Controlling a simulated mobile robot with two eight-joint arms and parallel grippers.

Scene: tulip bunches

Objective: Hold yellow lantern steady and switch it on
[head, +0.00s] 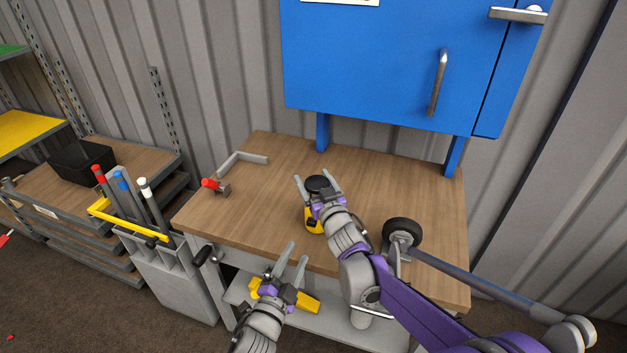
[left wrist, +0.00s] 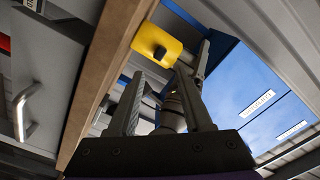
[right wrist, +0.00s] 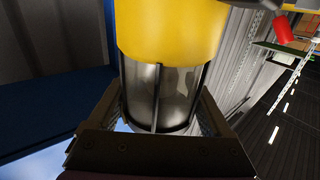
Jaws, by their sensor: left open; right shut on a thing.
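In the right wrist view, the fingers hold the clear barred body (right wrist: 160,98) from both sides, beside the yellow base (right wrist: 172,30). My left gripper (head: 297,253) is open and empty, in front of the bench edge and apart from the lantern. The left wrist view shows the lantern's yellow base (left wrist: 181,47) with a dark knob (left wrist: 160,52) beyond the open fingers.
A wheel on a bar (head: 402,232) is at the bench's right. A red-handled vise or clamp (head: 214,186) and an angled grey bar (head: 240,160) lie at the left. A blue cabinet (head: 380,60) hangs behind. A yellow tool (head: 306,301) lies on the lower shelf.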

